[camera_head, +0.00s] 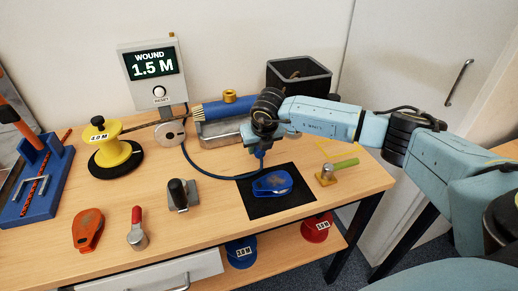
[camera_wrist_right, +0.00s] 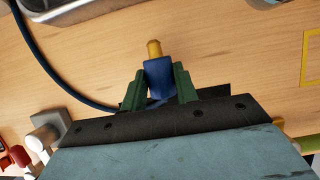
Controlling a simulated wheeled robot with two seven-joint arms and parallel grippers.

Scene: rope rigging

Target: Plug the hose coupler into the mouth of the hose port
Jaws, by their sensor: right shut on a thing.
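My right gripper (camera_head: 259,149) is above the back edge of the black mat. It is shut on the hose coupler (camera_wrist_right: 159,78), a blue body with a brass-coloured tip sticking out beyond the fingers in the right wrist view. In the head view, the coupler's blue end (camera_head: 261,160) shows just below the fingers. A dark blue hose (camera_head: 207,173) curves left from it toward the display post. A brass-coloured ring (camera_head: 230,97) tops a blue cylinder (camera_head: 222,108) behind the gripper, apart from the coupler. My left gripper is out of view.
A blue tape-like case (camera_head: 271,183) lies on the black mat (camera_head: 300,201). A green-handled fitting (camera_head: 341,165) stands to the right, near a yellow outlined square (camera_head: 344,144). A dark bin (camera_head: 298,77) is behind.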

